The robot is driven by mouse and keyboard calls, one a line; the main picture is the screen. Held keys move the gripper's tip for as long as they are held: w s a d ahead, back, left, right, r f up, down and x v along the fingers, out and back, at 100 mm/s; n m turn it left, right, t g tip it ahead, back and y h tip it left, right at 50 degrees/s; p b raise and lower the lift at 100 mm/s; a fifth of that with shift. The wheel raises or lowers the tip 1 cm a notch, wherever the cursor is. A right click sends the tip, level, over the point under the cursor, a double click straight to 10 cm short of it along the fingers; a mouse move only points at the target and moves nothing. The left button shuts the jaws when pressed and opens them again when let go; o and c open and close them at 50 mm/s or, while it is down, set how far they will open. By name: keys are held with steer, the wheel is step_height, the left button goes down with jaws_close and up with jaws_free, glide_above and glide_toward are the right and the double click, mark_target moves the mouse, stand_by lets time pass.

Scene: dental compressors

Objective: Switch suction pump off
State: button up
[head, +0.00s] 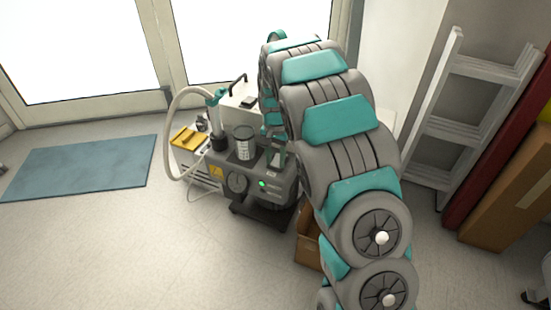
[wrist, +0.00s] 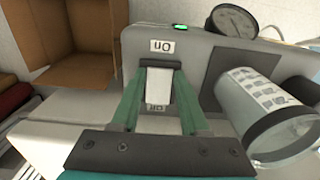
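The suction pump (head: 282,188) is a grey unit on the floor cart, with a lit green lamp (head: 262,184). In the wrist view, the pump's top (wrist: 195,45) carries a pale switch (wrist: 158,82) between an "On" label and a partly hidden "Off" label, both upside down. The green lamp also shows lit there (wrist: 180,27). My gripper (wrist: 160,72) has its two green fingers apart, one on each side of the switch. Whether they touch it I cannot tell. In the head view my arm hides part of the pump, and the switch cannot be made out.
A clear jar (wrist: 262,110) stands right of the fingers, with a pressure gauge (wrist: 232,20) behind. A cardboard box (wrist: 70,35) lies beyond the pump. A hose (head: 172,125) and yellow item (head: 187,138) are left of the pump. A ladder (head: 455,120) leans at right; left floor is open.

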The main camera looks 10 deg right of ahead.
jaws_close()
